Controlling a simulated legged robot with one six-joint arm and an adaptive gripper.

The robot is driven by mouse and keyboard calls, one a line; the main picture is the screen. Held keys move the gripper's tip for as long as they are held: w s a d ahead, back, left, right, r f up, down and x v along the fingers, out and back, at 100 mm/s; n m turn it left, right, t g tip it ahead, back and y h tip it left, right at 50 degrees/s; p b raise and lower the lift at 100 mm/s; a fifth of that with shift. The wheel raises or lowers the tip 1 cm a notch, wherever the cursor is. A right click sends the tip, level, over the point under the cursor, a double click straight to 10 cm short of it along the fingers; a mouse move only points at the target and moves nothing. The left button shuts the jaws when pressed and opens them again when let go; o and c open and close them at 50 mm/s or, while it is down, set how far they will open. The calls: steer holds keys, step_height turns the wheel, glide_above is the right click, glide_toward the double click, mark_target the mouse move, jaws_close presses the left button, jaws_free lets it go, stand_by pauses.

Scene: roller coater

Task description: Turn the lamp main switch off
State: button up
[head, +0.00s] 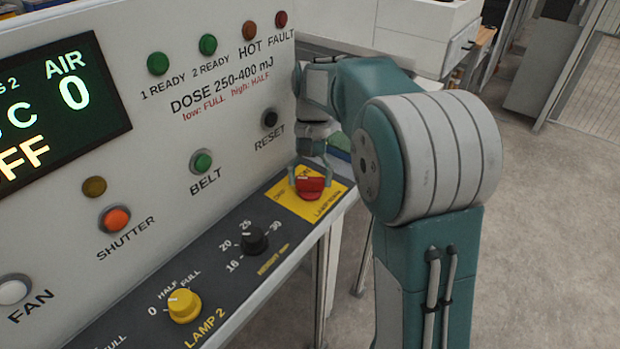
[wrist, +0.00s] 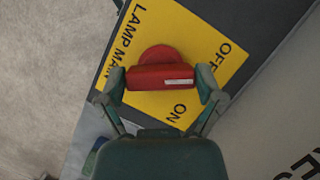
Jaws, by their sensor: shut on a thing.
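The lamp main switch is a red knob (head: 310,187) on a yellow plate (head: 331,204) at the right end of the sloped panel. It also shows in the wrist view as a red bar handle (wrist: 150,77) over a round base. The plate (wrist: 150,104) reads LAMP MAIN, with OFF at upper right and ON below. The handle's white mark is on its right half, pointing right, between the two words. My gripper (head: 310,173) is above the knob, shut on it. In the wrist view my gripper (wrist: 161,84) has one finger at each end of the handle.
The yellow LAMP 2 knob (head: 184,305) and a black knob (head: 254,239) are on the panel left of the switch. The BELT (head: 201,162) and RESET (head: 270,119) buttons are on the upright face. Open floor (head: 545,230) lies at right.

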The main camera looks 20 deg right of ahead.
mark_target(309, 177)
steer(key=shift+w+n+h, duration=0.1)
steer(key=shift+n+h, duration=0.3)
steer(key=shift+n, duration=0.7)
steer(key=o, duration=0.9)
steer(key=shift+c, duration=0.2)
step_height(309, 177, up, 10)
steer(key=shift+w+a+f, duration=0.1)
